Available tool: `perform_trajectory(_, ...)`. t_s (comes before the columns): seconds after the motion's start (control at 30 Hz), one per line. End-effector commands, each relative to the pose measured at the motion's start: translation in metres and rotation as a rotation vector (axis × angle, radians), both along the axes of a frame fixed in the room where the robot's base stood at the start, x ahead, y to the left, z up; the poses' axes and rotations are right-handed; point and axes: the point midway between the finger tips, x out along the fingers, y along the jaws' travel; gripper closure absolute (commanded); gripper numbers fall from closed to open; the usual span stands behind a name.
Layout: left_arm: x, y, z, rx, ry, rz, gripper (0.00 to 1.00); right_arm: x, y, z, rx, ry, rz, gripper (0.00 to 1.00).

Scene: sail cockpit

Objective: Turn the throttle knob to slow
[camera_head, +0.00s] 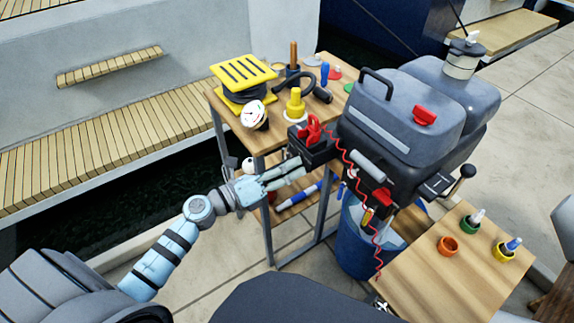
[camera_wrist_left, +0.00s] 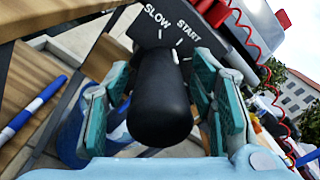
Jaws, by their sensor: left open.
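The throttle knob (camera_wrist_left: 160,105) is a black rounded cylinder in the middle of the left wrist view. Behind it is a dark plate (camera_wrist_left: 150,30) with the white words SLOW and START and white tick marks. My left gripper (camera_wrist_left: 160,115) is open, with one teal-padded finger on each side of the knob; contact is not clear. In the head view my left gripper (camera_head: 300,168) is at the front end of the outboard motor's black tiller (camera_head: 318,149), and the knob is hidden there. The grey outboard motor (camera_head: 405,115) stands to the right. My right gripper is not in view.
A wooden stand (camera_head: 262,140) holds a yellow-topped black stack (camera_head: 243,77), a gauge (camera_head: 253,114) and a yellow bottle (camera_head: 295,104). A red coiled cord (camera_head: 352,160) hangs beside the tiller. A blue bin (camera_head: 360,240) and a wooden table (camera_head: 450,285) stand at right.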

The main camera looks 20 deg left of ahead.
Motion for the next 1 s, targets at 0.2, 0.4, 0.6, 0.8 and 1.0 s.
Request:
perform_trajectory(0.2,0.001,-0.001,-0.001,0.000,0.001,-0.001,0.49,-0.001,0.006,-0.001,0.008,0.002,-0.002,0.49)
perform_trajectory(0.4,0.001,-0.001,-0.001,0.001,0.000,-0.001,0.74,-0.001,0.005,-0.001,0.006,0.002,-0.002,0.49)
perform_trajectory(0.6,0.001,-0.001,-0.001,0.002,0.001,0.000,0.97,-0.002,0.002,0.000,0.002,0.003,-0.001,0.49)
perform_trajectory(0.8,0.001,-0.001,0.000,-0.018,0.011,0.001,0.97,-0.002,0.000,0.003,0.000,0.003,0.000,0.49)
perform_trajectory(1.0,0.001,0.000,0.002,-0.087,0.053,0.002,0.97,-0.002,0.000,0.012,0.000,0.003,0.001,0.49)
